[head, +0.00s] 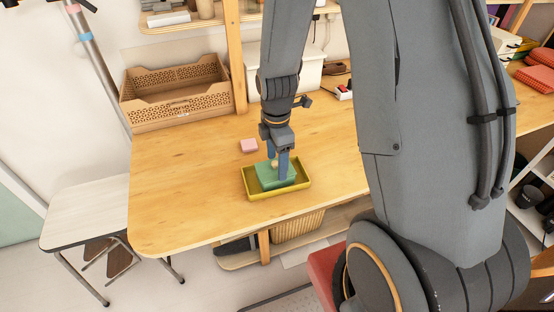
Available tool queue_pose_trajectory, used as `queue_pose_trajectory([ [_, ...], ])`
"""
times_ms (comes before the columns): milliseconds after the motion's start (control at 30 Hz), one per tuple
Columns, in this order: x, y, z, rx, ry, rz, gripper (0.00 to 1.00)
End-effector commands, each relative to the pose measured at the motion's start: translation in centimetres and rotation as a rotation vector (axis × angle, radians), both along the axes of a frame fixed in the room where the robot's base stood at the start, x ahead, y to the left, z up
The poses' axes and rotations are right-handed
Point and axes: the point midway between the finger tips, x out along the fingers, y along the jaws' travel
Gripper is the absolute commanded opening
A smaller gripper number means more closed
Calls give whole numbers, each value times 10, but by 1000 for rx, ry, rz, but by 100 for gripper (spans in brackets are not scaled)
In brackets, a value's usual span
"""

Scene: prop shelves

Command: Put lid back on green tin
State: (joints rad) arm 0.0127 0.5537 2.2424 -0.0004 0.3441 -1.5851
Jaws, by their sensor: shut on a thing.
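A green tin (277,179) with square sides is in the yellow tray (250,191) on the wooden table. A small tan knob (274,163) shows between the blue fingers of my gripper (277,171), over the tin's top. My gripper points down and is shut on this knob, which looks like the knob of a green lid. The fingers hide much of the lid and the tin's top. I cannot tell whether the lid touches the tin's rim or is held just above it.
A brown perforated crate (178,108) and a white bin (305,70) stand at the back. A wooden post (236,55) rises by the crate. The table's left part is clear.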

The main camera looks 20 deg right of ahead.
Motion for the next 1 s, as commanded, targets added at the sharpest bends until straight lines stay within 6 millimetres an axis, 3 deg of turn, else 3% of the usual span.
queue_pose_trajectory([
  [367,0,0,0,0,0,0,42],
  [400,0,0,0,0,0,0,68],
  [500,0,0,0,0,0,0,85],
  [700,0,0,0,0,0,0,85],
  [800,0,0,0,0,1,0,100],
  [1000,0,0,0,0,1,0,100],
])
